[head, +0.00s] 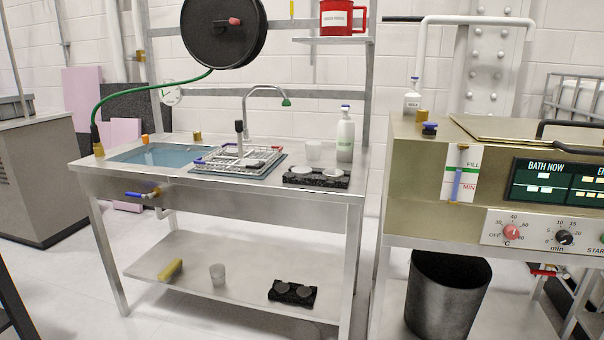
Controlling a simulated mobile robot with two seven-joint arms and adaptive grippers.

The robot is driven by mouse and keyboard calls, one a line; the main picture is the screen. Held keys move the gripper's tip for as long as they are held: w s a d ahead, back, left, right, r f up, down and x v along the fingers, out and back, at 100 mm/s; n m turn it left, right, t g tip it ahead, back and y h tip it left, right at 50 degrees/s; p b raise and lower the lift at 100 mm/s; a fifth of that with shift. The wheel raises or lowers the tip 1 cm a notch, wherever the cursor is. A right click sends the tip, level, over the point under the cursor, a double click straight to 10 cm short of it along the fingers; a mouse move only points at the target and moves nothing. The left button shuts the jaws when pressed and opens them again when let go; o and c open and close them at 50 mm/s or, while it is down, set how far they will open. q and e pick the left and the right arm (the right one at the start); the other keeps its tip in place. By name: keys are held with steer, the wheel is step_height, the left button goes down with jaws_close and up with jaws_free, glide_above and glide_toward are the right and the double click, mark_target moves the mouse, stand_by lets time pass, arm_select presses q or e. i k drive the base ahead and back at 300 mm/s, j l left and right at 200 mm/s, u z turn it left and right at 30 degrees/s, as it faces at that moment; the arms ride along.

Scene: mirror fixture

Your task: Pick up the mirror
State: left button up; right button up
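No plainly recognisable mirror shows in the head view. A black block (316,180) with two pale round discs (301,170) on top lies at the right front of the steel sink table (220,186). A similar black block (292,292) with two darker round discs lies on the lower shelf (210,280). I cannot tell whether any of these discs is a mirror. Neither of my grippers is in view, and nothing is seen touching the blocks.
A wire rack (238,158) stands beside the water-filled sink (155,154). A white bottle (345,138) and pale cup (314,150) stand behind the upper block. A bath machine (412,175) is at right, above a black bin (445,298). Floor shows in front.

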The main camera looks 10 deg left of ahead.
mark_target(299, 171)
steer(key=j+z, duration=0.2)
steer(key=z, duration=0.65)
steer(key=j+z, duration=0.35)
steer(key=j, duration=0.2)
steer(key=j+z, duration=0.3)
steer(key=j, duration=0.25)
